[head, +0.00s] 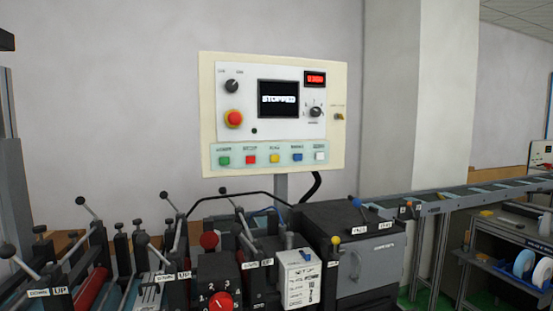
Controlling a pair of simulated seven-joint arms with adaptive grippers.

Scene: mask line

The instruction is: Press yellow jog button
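The yellow jog button (275,159) is a small square in the middle of a row of coloured buttons low on the control panel (207,100). A red button (250,160) is on its left and a blue button (297,157) on its right. A green button (224,161) and a white button (320,156) are at the row's ends. The small labels above them are hard to read. The panel's dark screen (278,112) shows white text that seems to read STOPPED. Neither of my grippers is in the head view.
The panel stands on a grey post behind a machine with several ball-topped levers (80,197). A red knob (209,240), a white box (299,272) and a grey cabinet (368,265) are in front. A conveyor (460,195) runs off right. The space before the buttons looks clear.

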